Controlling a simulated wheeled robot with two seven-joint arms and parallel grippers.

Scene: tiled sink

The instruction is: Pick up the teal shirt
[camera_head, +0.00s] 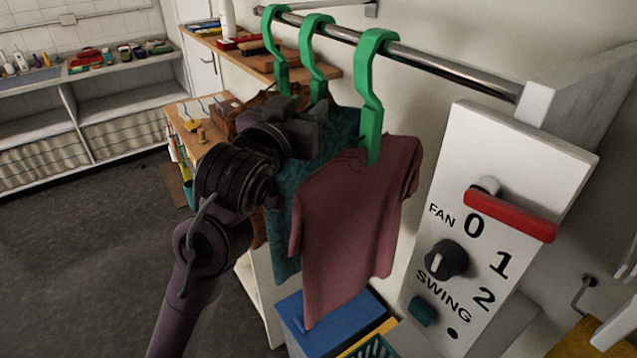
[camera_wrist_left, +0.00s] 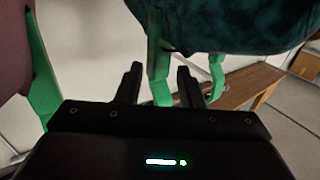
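The teal shirt (camera_head: 283,248) hangs from the middle green hanger (camera_head: 317,50) on the metal rail (camera_head: 430,62). It is partly hidden behind a dusty-pink shirt (camera_head: 350,230) and my left arm. In the left wrist view the teal shirt (camera_wrist_left: 235,25) fills the top, with its green hanger (camera_wrist_left: 157,72) below it. My left gripper (camera_head: 312,112) is at the height of the hanger necks. In the wrist view its two fingers (camera_wrist_left: 158,82) are apart, one on each side of a green hanger. I see gaps beside the hanger. My right gripper is out of view.
The pink shirt's hanger (camera_head: 371,90) is close in front, and a brown garment hangs behind on another green hanger (camera_head: 275,45). A control panel (camera_head: 490,220) stands to the right. A wooden shelf (camera_head: 265,60) is behind. A blue box (camera_head: 318,322) and a teal basket (camera_head: 372,347) are below.

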